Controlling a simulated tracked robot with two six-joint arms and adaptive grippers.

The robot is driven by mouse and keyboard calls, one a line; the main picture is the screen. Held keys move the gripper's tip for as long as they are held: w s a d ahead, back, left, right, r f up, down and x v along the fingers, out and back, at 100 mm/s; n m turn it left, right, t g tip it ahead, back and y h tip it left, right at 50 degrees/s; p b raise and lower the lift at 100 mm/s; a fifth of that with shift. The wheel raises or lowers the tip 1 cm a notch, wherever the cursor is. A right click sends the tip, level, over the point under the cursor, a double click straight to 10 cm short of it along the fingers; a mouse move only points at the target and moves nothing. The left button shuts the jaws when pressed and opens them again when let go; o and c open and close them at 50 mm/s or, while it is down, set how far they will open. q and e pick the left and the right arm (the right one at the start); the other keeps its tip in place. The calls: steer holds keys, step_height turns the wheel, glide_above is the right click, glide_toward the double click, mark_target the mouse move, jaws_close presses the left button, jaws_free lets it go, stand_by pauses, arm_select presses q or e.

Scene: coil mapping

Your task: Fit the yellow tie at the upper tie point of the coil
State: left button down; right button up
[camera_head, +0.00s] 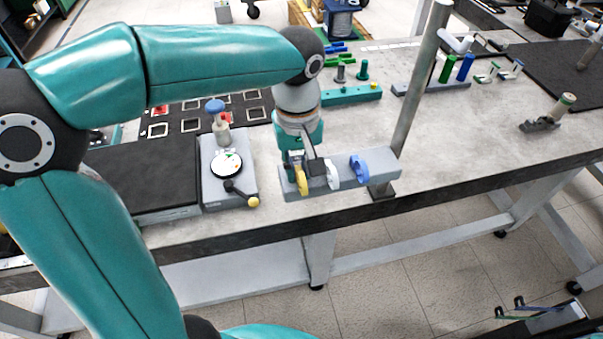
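The yellow tie (302,181) is at the left end of a grey holder block (382,175) near the front edge of the bench. A white tie (332,176) and a blue tie (360,169) stand to its right on the same block. My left gripper (301,166) points down right at the yellow tie, with its fingers partly hidden and very small. I cannot tell whether the fingers are open or shut on the tie. My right gripper is not in view. I cannot make out the coil or its upper tie point with certainty.
A grey post (415,95) rises just right of the holder block. A grey device with a white dial (226,163) and a yellow-knobbed lever (253,201) stands left. A teal peg block (352,95) lies behind.

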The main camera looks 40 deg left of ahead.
arm_select(q)
steer(key=c, duration=1.7)
jaws_free()
jaws_close()
steer(key=shift+r, duration=0.25)
steer(key=shift+r+p, duration=0.3)
steer(key=shift+p, duration=0.15)
steer(key=shift+r+p, duration=0.4)
steer(key=shift+r, duration=0.05)
steer(key=shift+r+p, duration=1.55)
steer(key=shift+r, duration=0.2)
steer(key=shift+f, duration=0.15)
